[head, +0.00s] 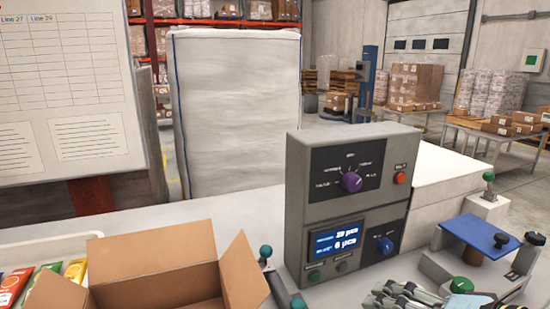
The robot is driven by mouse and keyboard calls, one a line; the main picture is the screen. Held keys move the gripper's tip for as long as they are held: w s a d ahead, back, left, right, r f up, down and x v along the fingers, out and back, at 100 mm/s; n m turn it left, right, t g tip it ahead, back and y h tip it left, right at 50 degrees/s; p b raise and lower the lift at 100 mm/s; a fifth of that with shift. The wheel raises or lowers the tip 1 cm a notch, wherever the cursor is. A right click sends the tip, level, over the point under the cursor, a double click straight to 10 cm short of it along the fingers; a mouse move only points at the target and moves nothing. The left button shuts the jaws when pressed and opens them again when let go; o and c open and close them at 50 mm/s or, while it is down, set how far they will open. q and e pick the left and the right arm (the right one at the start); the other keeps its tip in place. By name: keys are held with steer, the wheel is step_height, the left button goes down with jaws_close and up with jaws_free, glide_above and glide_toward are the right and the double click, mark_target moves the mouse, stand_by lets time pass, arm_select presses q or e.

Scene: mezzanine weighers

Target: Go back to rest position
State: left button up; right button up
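One gripper, which I take for my right one (390,293), shows at the bottom edge, right of centre. Its grey fingers point left, in front of the foot of the grey control box (300,205). The picture edge cuts it off, and I cannot tell how far its fingers are apart or whether they hold anything. My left gripper is not in view.
An open cardboard box (155,262) stands front left beside a white tray (40,246) of colourful packets (45,272). The control box has a purple knob (352,181) and a lit display (338,241). A blue-plate device (480,232) stands at right.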

steer(key=s+d+f+n+g+h, duration=0.25)
steer(key=s+d+n+h, duration=0.2)
steer(key=s, duration=0.35)
steer(key=s+d+f+n+g+h, duration=0.1)
steer(key=s+d+n+g+h, duration=0.2)
steer(key=s+d+n, duration=0.35)
step_height(320, 180, down, 32)
steer(key=s+d+m+b, duration=0.1)
steer(key=s+m+b, duration=0.15)
steer(key=b, duration=0.75)
steer(key=s+f+g+b, duration=0.1)
steer(key=s+f+b, duration=0.3)
steer(key=s+f, duration=0.6)
steer(key=s+d+f+g+b, duration=0.1)
steer(key=s+f+b, duration=0.3)
steer(key=s+f, duration=0.5)
step_height(320, 180, down, 8)
steer(key=shift+s+f+b, duration=0.25)
steer(key=shift+s+b, duration=0.1)
steer(key=shift+d+g, duration=0.1)
steer(key=shift+g, duration=0.15)
